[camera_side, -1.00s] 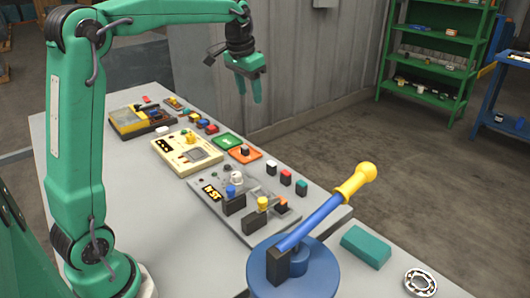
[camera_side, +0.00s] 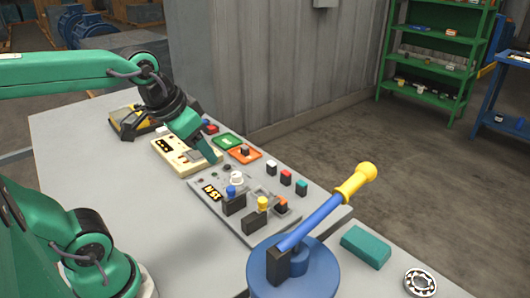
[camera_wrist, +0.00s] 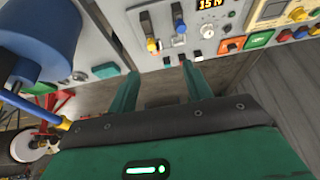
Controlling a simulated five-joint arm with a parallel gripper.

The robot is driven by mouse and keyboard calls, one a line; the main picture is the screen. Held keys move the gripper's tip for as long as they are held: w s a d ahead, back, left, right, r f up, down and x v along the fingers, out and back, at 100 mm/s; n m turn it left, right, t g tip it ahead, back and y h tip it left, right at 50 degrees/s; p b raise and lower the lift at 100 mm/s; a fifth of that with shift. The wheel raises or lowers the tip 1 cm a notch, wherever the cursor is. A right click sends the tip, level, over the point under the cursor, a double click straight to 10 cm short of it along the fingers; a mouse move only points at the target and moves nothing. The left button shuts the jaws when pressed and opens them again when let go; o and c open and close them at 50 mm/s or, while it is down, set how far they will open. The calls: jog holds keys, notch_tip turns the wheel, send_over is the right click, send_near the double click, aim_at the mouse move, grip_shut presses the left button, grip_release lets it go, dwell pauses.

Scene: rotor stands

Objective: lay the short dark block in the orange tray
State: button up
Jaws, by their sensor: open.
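The orange tray (camera_side: 254,155) lies flat beside a green tray (camera_side: 228,141) at the back right of the bench. A short dark block (camera_side: 244,151) with a reddish top stands in the orange tray. The tray also shows in the wrist view (camera_wrist: 230,45), with a dark patch on it. My gripper (camera_side: 211,154) is low over the cream panel, left of the orange tray in the side view. Its fingers look apart and empty in the wrist view (camera_wrist: 159,72). In the side view the forearm and hand hide part of the cream panel.
A grey panel (camera_side: 222,218) carries upright dark blocks with coloured tops. Three small capped blocks stand along its back edge. A blue round stand (camera_side: 305,275) with a yellow-handled lever is at the front. A teal block (camera_side: 366,246) and a bearing (camera_side: 420,281) lie right of it.

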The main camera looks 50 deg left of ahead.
jog(key=s+f, duration=0.1)
jog(key=s+d+f, duration=0.1)
jog(key=s, duration=0.1)
jog(key=shift+s+f, duration=0.15)
jog(key=shift+f, duration=0.2)
